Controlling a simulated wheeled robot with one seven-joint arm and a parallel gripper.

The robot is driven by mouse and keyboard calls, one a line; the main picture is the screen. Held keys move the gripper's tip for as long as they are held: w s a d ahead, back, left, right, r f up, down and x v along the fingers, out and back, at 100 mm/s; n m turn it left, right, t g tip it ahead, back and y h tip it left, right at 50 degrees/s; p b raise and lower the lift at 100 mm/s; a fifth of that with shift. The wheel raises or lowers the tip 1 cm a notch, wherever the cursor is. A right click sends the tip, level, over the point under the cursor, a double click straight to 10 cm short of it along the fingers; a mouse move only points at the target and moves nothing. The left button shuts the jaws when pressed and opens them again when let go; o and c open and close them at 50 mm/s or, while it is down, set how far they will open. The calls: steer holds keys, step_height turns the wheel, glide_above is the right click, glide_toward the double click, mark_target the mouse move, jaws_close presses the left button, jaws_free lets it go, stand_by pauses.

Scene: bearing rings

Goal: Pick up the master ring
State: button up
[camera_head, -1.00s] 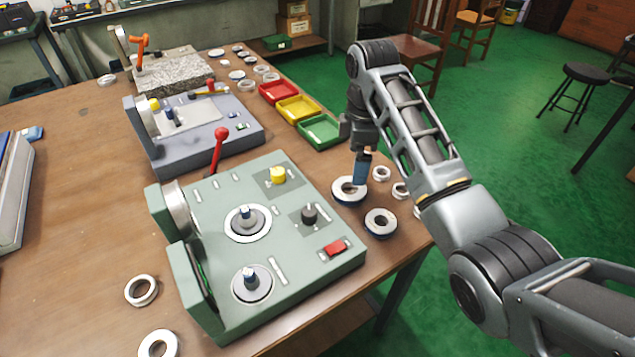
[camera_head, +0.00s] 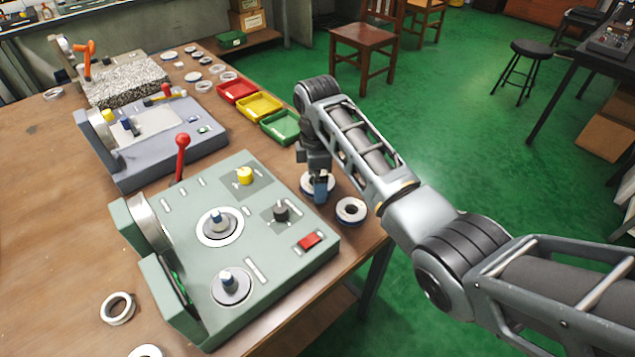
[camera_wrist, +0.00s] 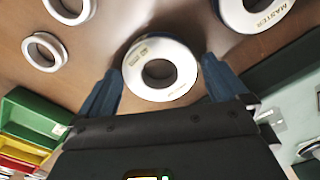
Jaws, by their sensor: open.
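A white ring with a dark blue outer edge (camera_wrist: 158,70) lies flat on the table between my gripper's fingers in the wrist view. It bears a gold label and small lettering that I cannot read clearly. In the head view this ring (camera_head: 306,184) is partly hidden by my gripper (camera_head: 320,189). My gripper (camera_wrist: 160,80) is open, its blue fingers on either side of the ring, not visibly closed on it. A second blue-edged ring (camera_wrist: 257,12), lettered MASTER, lies to the upper right in the wrist view. It also shows in the head view (camera_head: 351,210).
The green fixture (camera_head: 262,262) with posts and a red-knobbed lever stands left of my gripper. Green (camera_head: 281,126), yellow and red trays lie beyond it. Smaller plain rings (camera_wrist: 45,51) lie nearby. The table's right edge is close to the rings.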

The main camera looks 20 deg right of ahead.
steer(key=c, duration=1.3)
steer(key=shift+c, duration=0.6)
steer(key=shift+r, duration=0.1)
